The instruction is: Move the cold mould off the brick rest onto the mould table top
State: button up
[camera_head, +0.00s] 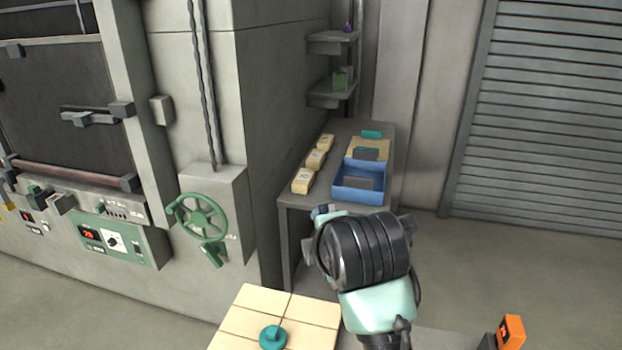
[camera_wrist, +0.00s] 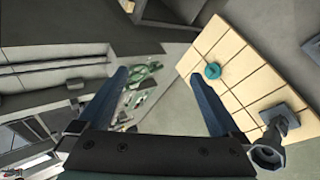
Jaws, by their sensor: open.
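A cream tiled brick surface (camera_head: 245,318), which looks like the brick rest, lies at the bottom of the head view. It also shows at the right of the wrist view (camera_wrist: 237,62). A teal round piece with a knob (camera_head: 273,338) sits on it, and shows in the wrist view (camera_wrist: 213,71). A grey block (camera_wrist: 278,117) lies on the tiles' lower right in the wrist view. I cannot tell for sure which piece is the cold mould.
A grey table (camera_head: 290,203) beside the furnace wall holds several cream blocks (camera_head: 303,181), a blue bin (camera_head: 360,195) and small teal and grey pieces. Wall shelves (camera_head: 330,44) stand above. A green handwheel (camera_head: 201,217) projects at the left. An orange device (camera_head: 511,331) is at lower right.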

jog(key=s+a+r+m+t+y, duration=0.1)
jog(key=a+r+m+t, duration=0.25)
jog(key=r, duration=0.65)
jog(key=s+a+r+m+t+y, duration=0.15)
jog(key=r+m+t, duration=0.35)
jog(key=r, duration=0.6)
jog(key=s+d+r+m+t+h, duration=0.2)
jog(key=s+r+m+t+h, duration=0.2)
jog(key=s+r+m+t, duration=0.5)
jog(key=s+r+m, duration=0.3)
jog(key=s+r, duration=0.3)
jog(key=r, duration=0.1)
jog(key=shift+s+d, duration=0.2)
jog(key=shift+s, duration=0.2)
jog(key=shift+r, duration=0.1)
